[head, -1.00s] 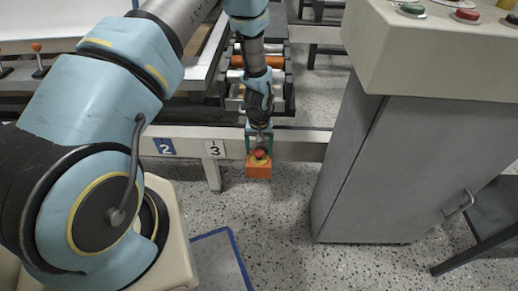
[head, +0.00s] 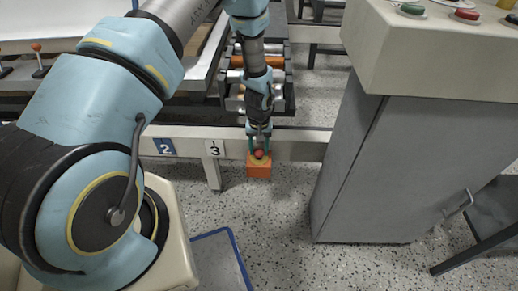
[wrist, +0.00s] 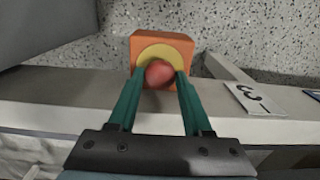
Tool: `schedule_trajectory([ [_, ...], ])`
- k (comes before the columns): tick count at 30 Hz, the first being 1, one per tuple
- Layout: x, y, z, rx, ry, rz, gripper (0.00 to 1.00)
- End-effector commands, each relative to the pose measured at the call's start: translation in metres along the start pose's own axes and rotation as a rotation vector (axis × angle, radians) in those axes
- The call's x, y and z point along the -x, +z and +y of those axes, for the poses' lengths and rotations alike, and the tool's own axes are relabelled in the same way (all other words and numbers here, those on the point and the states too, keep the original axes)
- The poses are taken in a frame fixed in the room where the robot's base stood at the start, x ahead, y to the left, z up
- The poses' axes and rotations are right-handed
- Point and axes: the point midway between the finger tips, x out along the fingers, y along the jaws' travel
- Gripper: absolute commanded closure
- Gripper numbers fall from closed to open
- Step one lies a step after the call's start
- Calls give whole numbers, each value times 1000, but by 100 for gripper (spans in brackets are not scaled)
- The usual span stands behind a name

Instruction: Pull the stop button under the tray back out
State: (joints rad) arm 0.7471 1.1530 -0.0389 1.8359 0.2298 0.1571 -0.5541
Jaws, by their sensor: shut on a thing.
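The stop button is a red knob (wrist: 159,73) on a yellow disc (wrist: 151,54), mounted on an orange box (wrist: 176,45) on the cream rail. In the head view the orange box (head: 259,171) hangs at the rail's front, with the red knob (head: 259,154) on it. My gripper (wrist: 158,78) has its two green fingers on either side of the red knob, shut on it. In the head view my gripper (head: 259,149) reaches down over the rail to the knob.
The cream rail (head: 295,146) runs across, with number plates 2 (head: 165,147) and 3 (head: 215,149). A grey cabinet (head: 365,165) with a cream control panel (head: 440,65) stands close on the right. Rollers (head: 235,76) lie behind the rail.

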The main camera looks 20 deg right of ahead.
Motion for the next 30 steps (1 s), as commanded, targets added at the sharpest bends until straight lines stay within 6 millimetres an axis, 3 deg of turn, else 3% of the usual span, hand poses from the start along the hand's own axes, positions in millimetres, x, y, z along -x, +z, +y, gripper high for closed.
schedule_trajectory([
  [4,0,0,0,0,0,0,100],
  [19,9,0,0,1,0,0,100],
  [20,8,0,0,1,0,0,47],
  [27,7,0,0,0,0,0,20],
  [30,7,0,0,0,0,0,20],
])
